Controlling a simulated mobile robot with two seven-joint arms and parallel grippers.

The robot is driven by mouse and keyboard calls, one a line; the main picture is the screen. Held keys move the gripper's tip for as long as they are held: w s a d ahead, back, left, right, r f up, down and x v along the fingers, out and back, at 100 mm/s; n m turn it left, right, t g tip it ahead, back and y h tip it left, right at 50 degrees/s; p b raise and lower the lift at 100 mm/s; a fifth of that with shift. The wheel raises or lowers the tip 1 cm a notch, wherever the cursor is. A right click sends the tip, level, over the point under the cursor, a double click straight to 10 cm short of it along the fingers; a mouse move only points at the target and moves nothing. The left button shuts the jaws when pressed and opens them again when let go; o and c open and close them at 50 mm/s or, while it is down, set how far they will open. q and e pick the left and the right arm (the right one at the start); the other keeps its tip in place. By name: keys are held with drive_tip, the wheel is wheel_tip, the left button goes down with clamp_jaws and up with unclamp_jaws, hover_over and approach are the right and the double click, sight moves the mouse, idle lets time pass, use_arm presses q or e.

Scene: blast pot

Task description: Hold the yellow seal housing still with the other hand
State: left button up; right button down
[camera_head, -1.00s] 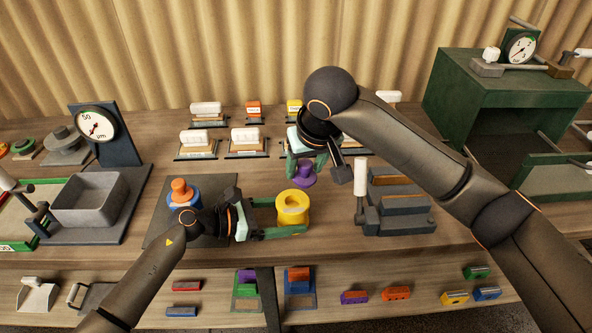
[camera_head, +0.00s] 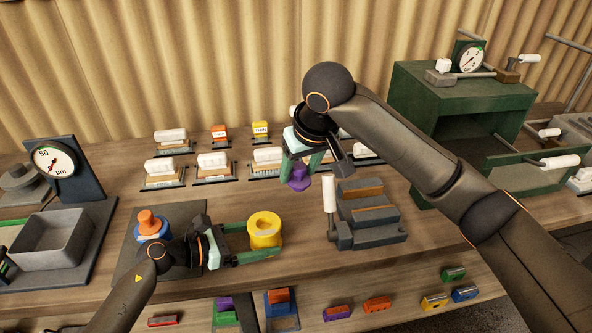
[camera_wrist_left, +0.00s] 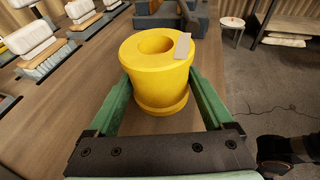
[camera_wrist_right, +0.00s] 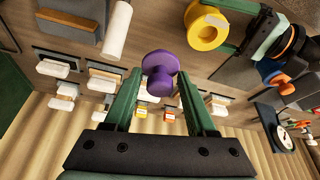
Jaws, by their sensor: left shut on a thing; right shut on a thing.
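The yellow seal housing (camera_head: 264,228) is a flanged cylinder with a round hole in its top, standing on the bench. My left gripper (camera_head: 262,246) is shut on it, one green finger on each side, as the left wrist view shows the housing (camera_wrist_left: 158,85) between the fingers. A pale strip lies on its top rim. My right gripper (camera_head: 300,172) is shut on a purple knobbed part (camera_head: 299,178), held behind and to the right of the housing. The right wrist view shows this purple part (camera_wrist_right: 160,68) between the fingertips. The housing is apart from it.
An orange-topped blue part (camera_head: 151,225) stands on a dark mat left of my left gripper. A grey stepped block with a white handle (camera_head: 368,215) is right of the housing. A grey bin (camera_head: 52,240), gauge (camera_head: 54,160) and green cabinet (camera_head: 450,110) flank the bench.

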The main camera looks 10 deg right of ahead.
use_arm(q)
drive_tip(key=o, duration=1.4)
drive_tip(key=shift+s+f, duration=0.15)
drive_tip(key=shift+f, duration=0.3)
drive_tip(key=shift+c, duration=0.2)
drive_tip(key=shift+o, duration=0.7)
drive_tip(key=shift+r, duration=0.25)
